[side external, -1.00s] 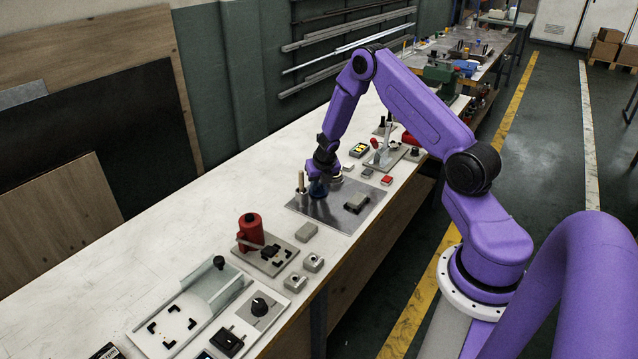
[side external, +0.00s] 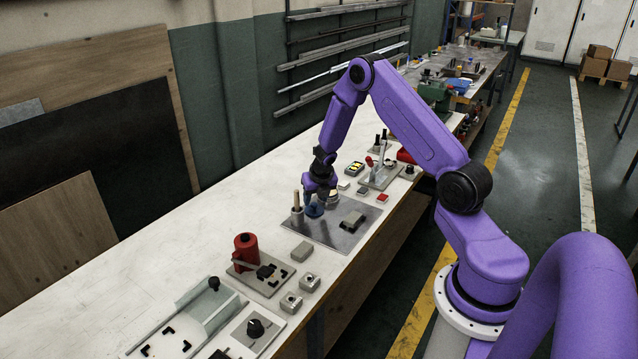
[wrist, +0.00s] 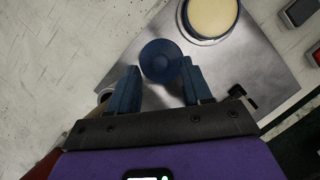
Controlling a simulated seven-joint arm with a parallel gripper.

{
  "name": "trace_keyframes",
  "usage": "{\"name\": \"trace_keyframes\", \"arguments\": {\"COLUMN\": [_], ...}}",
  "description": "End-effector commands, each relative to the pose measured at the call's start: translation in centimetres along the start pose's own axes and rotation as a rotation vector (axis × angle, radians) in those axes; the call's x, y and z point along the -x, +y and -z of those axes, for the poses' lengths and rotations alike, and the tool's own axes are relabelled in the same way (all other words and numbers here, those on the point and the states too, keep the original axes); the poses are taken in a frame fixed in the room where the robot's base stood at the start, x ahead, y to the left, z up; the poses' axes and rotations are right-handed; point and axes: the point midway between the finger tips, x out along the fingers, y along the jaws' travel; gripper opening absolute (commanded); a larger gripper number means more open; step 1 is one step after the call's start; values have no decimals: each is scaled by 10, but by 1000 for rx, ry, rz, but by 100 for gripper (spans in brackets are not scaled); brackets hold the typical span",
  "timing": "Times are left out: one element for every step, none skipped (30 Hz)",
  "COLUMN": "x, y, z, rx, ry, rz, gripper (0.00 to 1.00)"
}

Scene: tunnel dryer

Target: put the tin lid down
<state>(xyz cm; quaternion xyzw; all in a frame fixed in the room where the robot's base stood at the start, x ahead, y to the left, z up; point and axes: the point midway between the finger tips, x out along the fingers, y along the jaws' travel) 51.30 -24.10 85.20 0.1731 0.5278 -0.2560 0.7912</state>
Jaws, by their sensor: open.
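The tin lid (side external: 314,210) is a blue round disc. It appears to lie flat on the grey metal plate (side external: 330,235), near an upright pale peg. In the wrist view the lid (wrist: 161,60) shows between and just beyond the fingertips. My gripper (side external: 319,191) is over the lid; in the wrist view its two blue fingers (wrist: 160,76) stand apart, one on each side of the lid's near edge. Whether a finger touches the lid I cannot tell. The open tin (wrist: 210,14), with a cream inside and metal rim, stands beside the lid, partly hidden by my gripper in the side view.
The pale peg (side external: 297,207) stands close to the lid. A red cylinder fixture (side external: 246,250) is nearer the camera, and a lever clamp (side external: 380,172) is behind. The bench's left side is clear.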

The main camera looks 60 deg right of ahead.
Motion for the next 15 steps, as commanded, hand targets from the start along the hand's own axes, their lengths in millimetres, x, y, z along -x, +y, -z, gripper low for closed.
{"name": "trace_keyframes", "arguments": {"x": [9,14,20,24,28,34,38,41,45,48,51,56,59,62,66], "y": [1,1,1,1,1,1,1,1,1,1,1,1,1,1,1], "z": [-1,-1,-1,-1,-1,0,0,-1,-1,-1,-1,-1,0,0,0], "rx": [1,0,0,1,0,0,0,-1,0,-2,0,0,-1,-1,0], "ry": [-2,-3,-2,-3,-2,-2,-2,-2,-1,-2,-2,-2,-2,-2,-2], "rz": [-1,-1,-1,-1,-1,-1,-1,-1,-1,-1,-1,-1,-1,-1,-1], "gripper": [49,49,49,49,49,49,49,49,49,49,49,49,49,49,49]}}
